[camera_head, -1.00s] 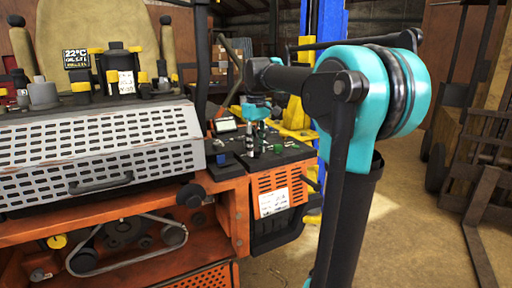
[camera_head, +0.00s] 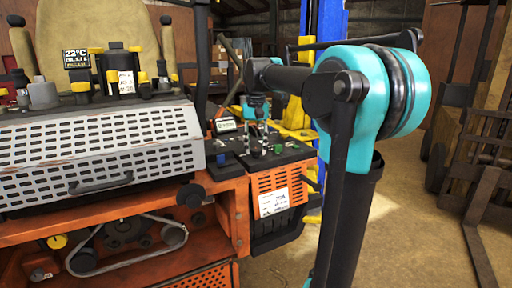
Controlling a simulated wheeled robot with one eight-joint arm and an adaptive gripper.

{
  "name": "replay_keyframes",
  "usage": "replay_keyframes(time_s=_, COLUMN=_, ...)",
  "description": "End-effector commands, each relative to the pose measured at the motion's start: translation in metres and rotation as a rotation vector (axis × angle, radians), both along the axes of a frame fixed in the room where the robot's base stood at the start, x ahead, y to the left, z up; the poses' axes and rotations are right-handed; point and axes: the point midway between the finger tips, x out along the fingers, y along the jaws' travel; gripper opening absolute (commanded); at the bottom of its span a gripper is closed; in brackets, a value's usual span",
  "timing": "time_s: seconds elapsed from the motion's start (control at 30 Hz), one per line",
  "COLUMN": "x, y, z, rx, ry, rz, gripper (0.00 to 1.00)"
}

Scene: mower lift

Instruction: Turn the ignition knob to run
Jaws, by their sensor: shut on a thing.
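The mower's black control panel (camera_head: 293,158) sits right of the grey slatted hood. My gripper (camera_head: 260,146) points down at the panel, its fingers around a small knob there. The fingers hide most of that knob, which I take to be the ignition knob; I cannot read its position. A green button (camera_head: 278,149) lies just right of the fingers. A blue knob (camera_head: 221,160) stands on the panel's left part. A small lit display (camera_head: 226,125) is behind and left of the gripper.
The grey slatted hood (camera_head: 100,150) and a dark upright post (camera_head: 202,60) stand left of the panel. A blue and yellow lift column (camera_head: 322,60) rises behind. A forklift (camera_head: 470,130) stands at right. Open floor (camera_head: 400,250) lies at front right.

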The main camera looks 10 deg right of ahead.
Motion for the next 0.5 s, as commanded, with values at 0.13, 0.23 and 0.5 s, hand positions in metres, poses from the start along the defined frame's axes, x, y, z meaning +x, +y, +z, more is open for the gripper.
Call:
replay_keyframes(time_s=0.13, x=0.0006, y=-0.0001, z=0.0005, rx=0.0, ry=-0.001, rz=-0.05, gripper=0.05)
replay_keyframes(time_s=0.23, x=0.0006, y=-0.0001, z=0.0005, rx=0.0, ry=-0.001, rz=-0.072, gripper=0.05)
replay_keyframes(time_s=0.5, x=0.0007, y=-0.0001, z=0.0006, rx=-0.001, ry=-0.002, rz=-0.091, gripper=0.05)
